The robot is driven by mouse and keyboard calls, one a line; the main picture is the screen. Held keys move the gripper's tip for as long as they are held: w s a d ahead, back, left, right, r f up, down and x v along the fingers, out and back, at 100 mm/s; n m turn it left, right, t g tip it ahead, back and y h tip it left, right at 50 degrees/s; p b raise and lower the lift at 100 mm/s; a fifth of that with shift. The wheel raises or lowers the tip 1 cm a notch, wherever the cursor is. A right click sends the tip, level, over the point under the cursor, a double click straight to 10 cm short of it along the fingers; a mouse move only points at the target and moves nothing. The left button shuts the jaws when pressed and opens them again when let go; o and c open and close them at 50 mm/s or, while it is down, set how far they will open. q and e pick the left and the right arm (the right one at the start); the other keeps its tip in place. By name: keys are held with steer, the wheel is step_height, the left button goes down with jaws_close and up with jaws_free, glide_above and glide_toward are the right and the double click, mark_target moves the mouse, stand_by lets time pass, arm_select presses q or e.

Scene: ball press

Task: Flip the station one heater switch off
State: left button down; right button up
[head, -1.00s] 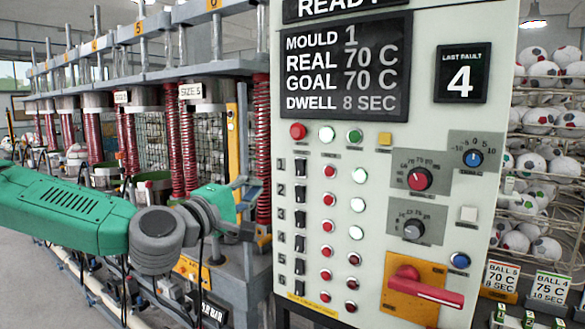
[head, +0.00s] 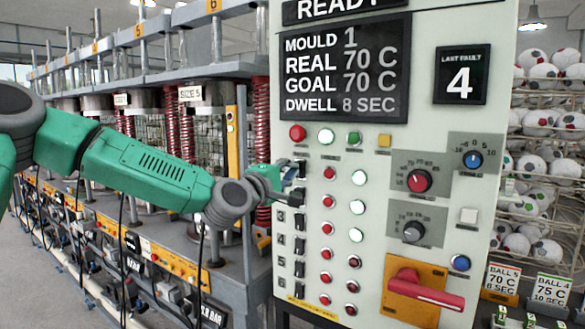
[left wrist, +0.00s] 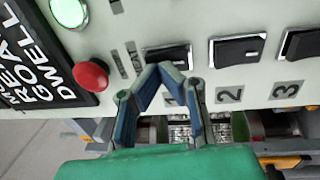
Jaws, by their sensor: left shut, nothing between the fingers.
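The station one heater switch (head: 300,168) is the top black rocker in the left column of the white control panel (head: 450,110). My left gripper (head: 293,178) is at the panel's left edge beside this switch and partly covers it. In the left wrist view the switch (left wrist: 167,55) lies just beyond the fingertips (left wrist: 163,72), which are shut and empty. Whether they touch it I cannot tell. Its rocker position is unclear. The lamp (head: 360,177) in its row glows white. My right gripper is out of view.
The station two switch (left wrist: 238,49) and station three switch (left wrist: 303,43) sit close beside it. A red button (left wrist: 91,79) is on the other side. A red rotary handle (head: 425,287) is low on the panel. The press stands left of the panel.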

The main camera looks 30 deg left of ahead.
arm_select(q)
steer(key=shift+w, duration=0.15)
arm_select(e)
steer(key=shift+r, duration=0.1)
arm_select(q)
steer(key=shift+w+r+g+p, duration=0.1)
steer(key=shift+w+g+p, duration=0.1)
steer(key=shift+g+p, duration=0.35)
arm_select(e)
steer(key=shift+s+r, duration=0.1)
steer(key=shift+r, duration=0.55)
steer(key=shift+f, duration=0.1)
